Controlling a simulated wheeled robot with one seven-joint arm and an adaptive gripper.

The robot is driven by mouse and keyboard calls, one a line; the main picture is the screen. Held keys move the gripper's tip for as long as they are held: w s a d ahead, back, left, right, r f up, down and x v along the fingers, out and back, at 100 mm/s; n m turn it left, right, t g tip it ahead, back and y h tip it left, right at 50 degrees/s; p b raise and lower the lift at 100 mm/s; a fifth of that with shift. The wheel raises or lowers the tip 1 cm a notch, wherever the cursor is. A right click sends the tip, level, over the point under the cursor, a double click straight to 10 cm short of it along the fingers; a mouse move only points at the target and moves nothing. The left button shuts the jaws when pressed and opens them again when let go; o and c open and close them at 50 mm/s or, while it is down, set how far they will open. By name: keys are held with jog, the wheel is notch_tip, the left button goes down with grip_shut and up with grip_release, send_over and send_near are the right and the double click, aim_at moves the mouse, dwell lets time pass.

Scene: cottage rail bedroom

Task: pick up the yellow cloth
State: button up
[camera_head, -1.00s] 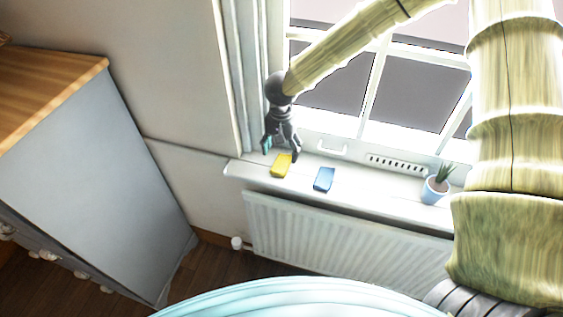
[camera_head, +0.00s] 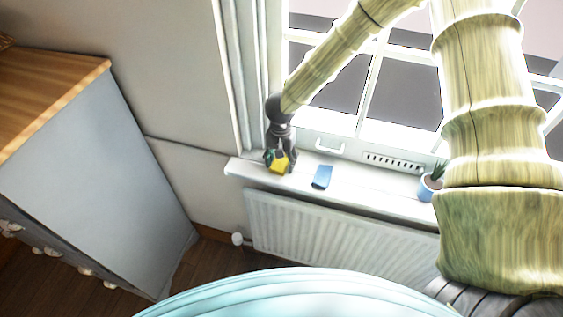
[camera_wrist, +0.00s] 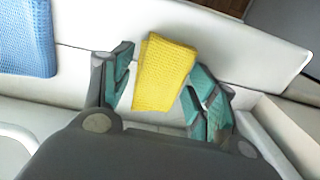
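The yellow cloth (camera_head: 278,167) lies folded on the white windowsill (camera_head: 380,201), near its left end. My gripper (camera_head: 279,160) is down at the cloth in the head view. In the wrist view the yellow cloth (camera_wrist: 163,74) lies between the two teal-padded fingers of my gripper (camera_wrist: 160,92). The fingers are open, with a gap between the cloth and each finger. The cloth's near end reaches toward the gripper's palm.
A blue cloth (camera_head: 322,176) lies on the sill just right of the yellow one; it also shows in the wrist view (camera_wrist: 26,40). A potted plant (camera_head: 427,187) stands further right. The window frame (camera_head: 330,147) rises behind, and a radiator (camera_head: 330,240) is below.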

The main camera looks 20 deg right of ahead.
aim_at(281, 160)
jog(key=c, duration=0.5)
jog(key=shift+o, duration=0.2)
jog(key=shift+r, duration=0.1)
jog(key=shift+r+b, duration=0.45)
jog(key=shift+r, duration=0.05)
notch_tip(281, 160, up, 2)
jog(key=shift+b, duration=0.55)
jog(key=s+r+b, duration=0.2)
jog(key=s+b, duration=0.2)
jog(key=s, duration=1.2)
jog(key=shift+d+b, duration=0.3)
jog(key=shift+b, duration=0.05)
